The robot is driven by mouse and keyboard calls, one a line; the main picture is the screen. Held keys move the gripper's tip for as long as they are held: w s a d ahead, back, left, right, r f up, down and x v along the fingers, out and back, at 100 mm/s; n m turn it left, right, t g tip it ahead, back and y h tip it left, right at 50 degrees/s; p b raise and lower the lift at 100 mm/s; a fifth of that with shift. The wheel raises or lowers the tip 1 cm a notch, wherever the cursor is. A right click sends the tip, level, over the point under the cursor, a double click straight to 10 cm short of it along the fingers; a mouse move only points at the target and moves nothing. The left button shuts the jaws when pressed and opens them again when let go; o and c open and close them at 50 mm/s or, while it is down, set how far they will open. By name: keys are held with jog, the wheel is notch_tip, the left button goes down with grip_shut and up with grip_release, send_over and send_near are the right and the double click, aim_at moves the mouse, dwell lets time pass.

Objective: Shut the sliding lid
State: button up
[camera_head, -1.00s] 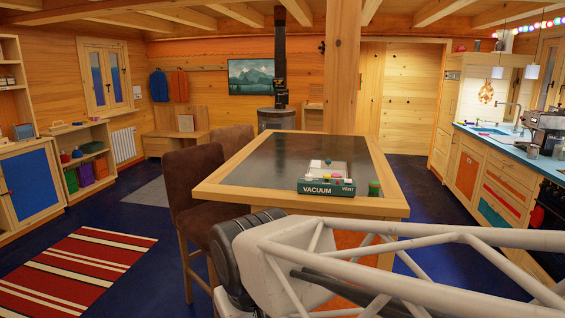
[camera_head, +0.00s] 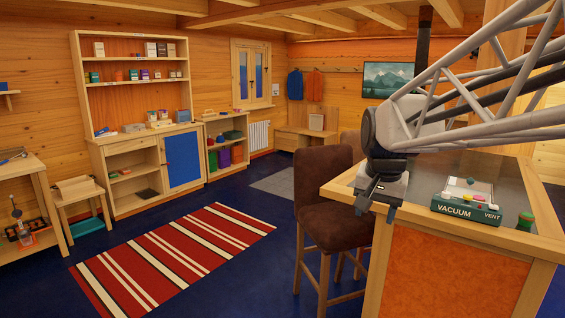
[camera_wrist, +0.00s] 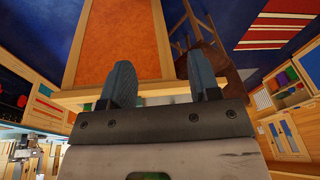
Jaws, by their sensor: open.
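I cannot pick out a sliding lid for certain. A small pale wooden box (camera_head: 76,187) sits on a stool at the left; it is too small to tell whether its top is a lid. My gripper (camera_head: 378,208) hangs near the left corner of the table, in front of its edge. In the wrist view my gripper (camera_wrist: 159,60) has its two dark fingers apart with nothing held between them. The table's orange side panel shows beyond the fingers.
The table (camera_head: 345,196) carries a green-and-white VACUUM box (camera_head: 467,209) and a green-topped item (camera_head: 525,221). A brown chair (camera_head: 330,205) stands left of it. The shelf unit (camera_head: 130,75) lines the back wall. The floor around the striped rug (camera_head: 175,255) is clear.

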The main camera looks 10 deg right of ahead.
jog(key=w+d+r+m, duration=0.4)
jog(key=w+d+m, duration=0.1)
jog(key=w+d, duration=0.8)
jog(key=m, duration=1.3)
send_over(471, 179)
jog(key=s+x, duration=0.1)
jog(key=x, duration=0.6)
jog(key=shift+s+a+f+g+h, duration=0.3)
jog(key=shift+s+f+g+h, duration=0.15)
jog(key=shift+s, duration=0.25)
jog(key=shift+f, duration=0.1)
jog(key=shift+w+d+f, duration=0.15)
jog(key=shift+w+f, duration=0.05)
jog(key=shift+f, duration=1.05)
jog(key=shift+w+d+f, duration=0.1)
jog(key=shift+w+f, duration=0.1)
jog(key=shift+f, duration=1.05)
jog(key=shift+w+d+f, duration=0.15)
jog(key=shift+w+f, duration=0.05)
jog(key=shift+f, duration=1.05)
grip_shut()
